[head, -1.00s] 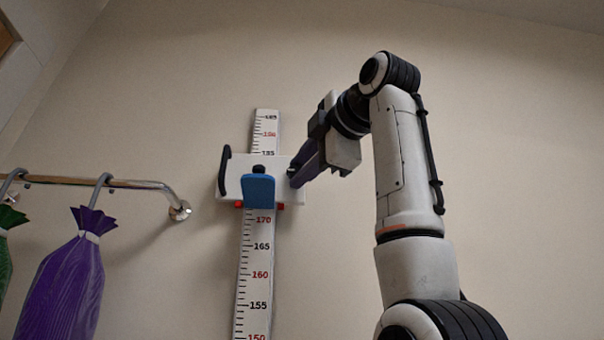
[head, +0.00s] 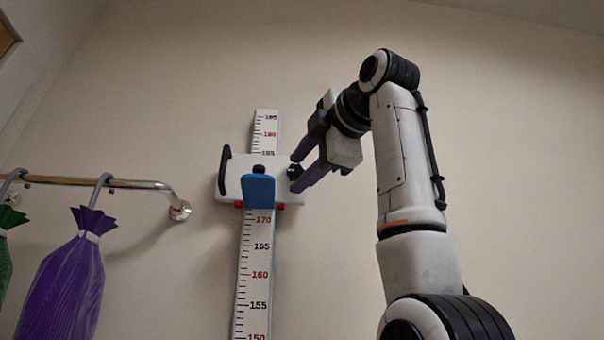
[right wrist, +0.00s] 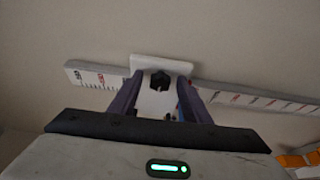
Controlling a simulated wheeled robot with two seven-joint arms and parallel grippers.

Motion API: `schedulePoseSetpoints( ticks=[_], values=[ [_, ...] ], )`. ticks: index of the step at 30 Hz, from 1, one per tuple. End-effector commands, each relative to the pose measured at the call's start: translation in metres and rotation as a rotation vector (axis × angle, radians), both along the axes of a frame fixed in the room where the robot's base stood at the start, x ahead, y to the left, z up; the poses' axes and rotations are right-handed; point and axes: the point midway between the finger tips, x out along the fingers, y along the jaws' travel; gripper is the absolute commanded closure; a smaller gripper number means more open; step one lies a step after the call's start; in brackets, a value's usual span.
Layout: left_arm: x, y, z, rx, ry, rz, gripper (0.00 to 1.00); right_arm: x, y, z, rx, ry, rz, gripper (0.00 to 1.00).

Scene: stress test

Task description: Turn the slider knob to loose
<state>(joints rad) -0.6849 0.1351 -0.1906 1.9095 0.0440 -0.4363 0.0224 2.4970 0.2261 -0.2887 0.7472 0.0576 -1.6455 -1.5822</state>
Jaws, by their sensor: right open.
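The slider is a white plate (head: 232,185) on a vertical height scale (head: 256,260), with a black handle (head: 224,172) on its left and a blue paddle (head: 259,191) in front. The black slider knob (head: 293,172) is at the plate's right side. In the right wrist view the dark, lobed knob (right wrist: 160,80) stands out from the plate. My right gripper (head: 298,173) is open, with its purple fingers apart and their tips on either side of the knob. I cannot tell whether they touch it. My left gripper is not in view.
A metal rail (head: 125,184) is fixed to the wall at the left. A purple bag (head: 68,280) and a green bag (head: 6,240) hang from its hooks. The wall right of the scale is clear except for my right arm.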

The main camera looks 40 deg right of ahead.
Motion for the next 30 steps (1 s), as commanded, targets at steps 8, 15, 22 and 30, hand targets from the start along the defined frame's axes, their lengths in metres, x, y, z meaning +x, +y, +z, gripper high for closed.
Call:
schedulePoseSetpoints(
  ticks=[8, 15, 22, 30],
  values=[
    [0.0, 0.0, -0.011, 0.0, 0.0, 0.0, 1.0, -0.035, 0.011, -0.001, -0.002, -0.005, 0.0, 0.57],
    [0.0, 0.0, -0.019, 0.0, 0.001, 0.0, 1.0, -0.078, 0.025, 0.0, -0.001, -0.004, 0.0, 0.57],
    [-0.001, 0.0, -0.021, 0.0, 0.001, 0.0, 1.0, -0.097, 0.031, 0.0, -0.001, -0.001, 0.0, 0.57],
    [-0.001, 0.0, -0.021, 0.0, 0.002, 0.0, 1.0, -0.098, 0.031, 0.001, -0.001, -0.001, 0.0, 0.57]
  ],
)
